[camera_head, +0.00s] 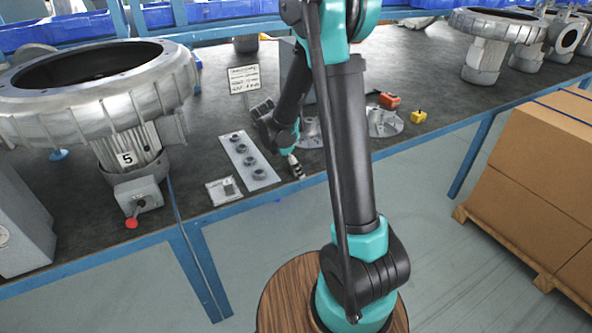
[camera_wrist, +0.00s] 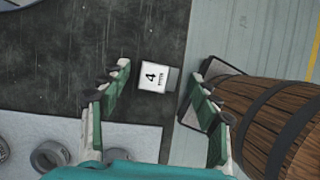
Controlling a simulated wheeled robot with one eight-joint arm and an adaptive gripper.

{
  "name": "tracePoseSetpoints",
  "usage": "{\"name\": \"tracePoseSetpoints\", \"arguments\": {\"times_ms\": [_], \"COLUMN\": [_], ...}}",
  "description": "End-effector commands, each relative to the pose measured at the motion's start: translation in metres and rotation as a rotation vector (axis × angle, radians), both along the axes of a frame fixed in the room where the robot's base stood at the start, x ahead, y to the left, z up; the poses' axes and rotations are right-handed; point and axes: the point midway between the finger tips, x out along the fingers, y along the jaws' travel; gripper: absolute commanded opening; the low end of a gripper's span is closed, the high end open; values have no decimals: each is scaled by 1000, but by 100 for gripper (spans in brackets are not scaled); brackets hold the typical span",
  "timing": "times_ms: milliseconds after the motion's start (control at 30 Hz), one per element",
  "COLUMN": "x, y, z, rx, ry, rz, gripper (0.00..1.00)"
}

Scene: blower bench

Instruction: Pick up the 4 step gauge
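The 4 step gauge is a small white block (camera_wrist: 153,76) with a black "4" on its face and a grey side. In the wrist view it lies on the dark bench top close to the front edge. My gripper (camera_wrist: 160,82) is open, with one green-and-grey finger on each side of the gauge and a visible gap on both sides. I cannot tell how far the fingertips are above the bench. In the head view my gripper (camera_head: 297,168) points down near the bench's front edge, and I cannot make out the gauge clearly there.
A metal flanged part (camera_head: 384,122) and a red block (camera_head: 389,100) stand to the right.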

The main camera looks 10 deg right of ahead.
Motion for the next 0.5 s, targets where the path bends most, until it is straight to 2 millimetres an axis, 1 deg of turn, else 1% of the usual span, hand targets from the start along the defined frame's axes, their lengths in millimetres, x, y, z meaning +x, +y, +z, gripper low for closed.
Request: {"name": "tracePoseSetpoints", "arguments": {"times_ms": [33, 67, 433, 500], "x": [0, 0, 0, 0], "y": [0, 0, 0, 0], "z": [0, 0, 0, 0], "rx": [0, 0, 0, 0], "ry": [0, 0, 0, 0], "rz": [0, 0, 0, 0], "gripper": [53, 50, 4, 3]}}
